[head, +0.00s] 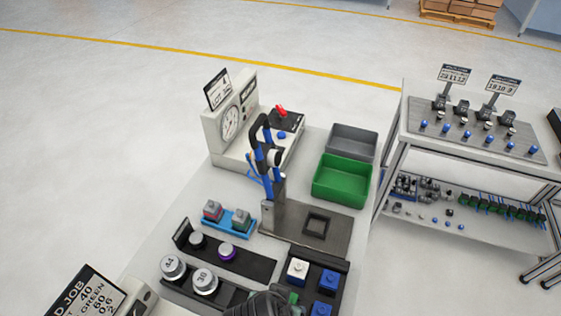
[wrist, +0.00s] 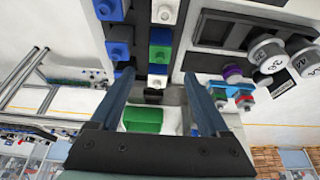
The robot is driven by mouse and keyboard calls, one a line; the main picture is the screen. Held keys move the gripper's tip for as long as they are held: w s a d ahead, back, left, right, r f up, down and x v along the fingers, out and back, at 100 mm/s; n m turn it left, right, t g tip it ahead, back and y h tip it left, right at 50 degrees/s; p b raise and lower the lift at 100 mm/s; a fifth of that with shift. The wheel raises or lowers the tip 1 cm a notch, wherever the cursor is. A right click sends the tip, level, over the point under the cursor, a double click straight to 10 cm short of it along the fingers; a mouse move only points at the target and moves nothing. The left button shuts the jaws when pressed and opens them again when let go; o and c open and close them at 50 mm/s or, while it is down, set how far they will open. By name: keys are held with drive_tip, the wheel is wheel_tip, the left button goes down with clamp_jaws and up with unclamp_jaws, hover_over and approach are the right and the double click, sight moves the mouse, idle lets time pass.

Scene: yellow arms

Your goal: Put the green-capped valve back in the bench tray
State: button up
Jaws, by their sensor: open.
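The dark bench tray (head: 338,262) is at the bottom right of the bench in the head view, holding white-, blue- and green-topped valves. The green-capped valve (head: 293,297) shows partly there, beside a dark part of my arm. In the wrist view the green-capped valve (wrist: 159,52) stands in the tray's row between a white-topped valve and a darker piece. I cannot tell whether it is fully seated. My gripper (wrist: 156,82) is open and empty, its fingers spread either side of the tray's column. The fingertips are hidden in the head view.
A green bin (head: 342,178) and grey bin (head: 353,141) stand behind the tray. A blue-handled press (head: 266,155), a gauge box (head: 229,122) and round weights (head: 205,281) occupy the left. A valve-laden cart (head: 476,135) stands at right.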

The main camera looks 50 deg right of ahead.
drive_tip(key=w+a+r+n+t+h, duration=0.15)
drive_tip(key=w+r+n+t, duration=0.25)
drive_tip(key=w+r+t, duration=0.9)
drive_tip(key=w+a+r+n+t, duration=0.1)
drive_tip(key=w+a+r+n, duration=0.2)
drive_tip(key=r, duration=0.7)
drive_tip(key=w+a+r, duration=0.2)
drive_tip(key=w+r, duration=0.3)
drive_tip(key=r, duration=0.5)
drive_tip(key=s+a+r+n+t+y, duration=0.1)
drive_tip(key=s+a+r+n+t, duration=0.1)
drive_tip(key=r, duration=0.7)
drive_tip(key=s+a+r+n+t+y, duration=0.2)
drive_tip(key=s+a+r+t, duration=0.2)
drive_tip(key=r, duration=0.6)
drive_tip(key=s+a+r+n+t+y, duration=0.2)
drive_tip(key=s+a+r+t, duration=0.1)
drive_tip(key=r, duration=0.6)
drive_tip(key=a+t, duration=0.1)
drive_tip(key=t, duration=0.1)
drive_tip(key=shift+s+a+r+n+t, duration=0.3)
drive_tip(key=shift+r+t, duration=0.05)
drive_tip(key=shift+t, duration=0.05)
drive_tip(key=shift+y, duration=0.25)
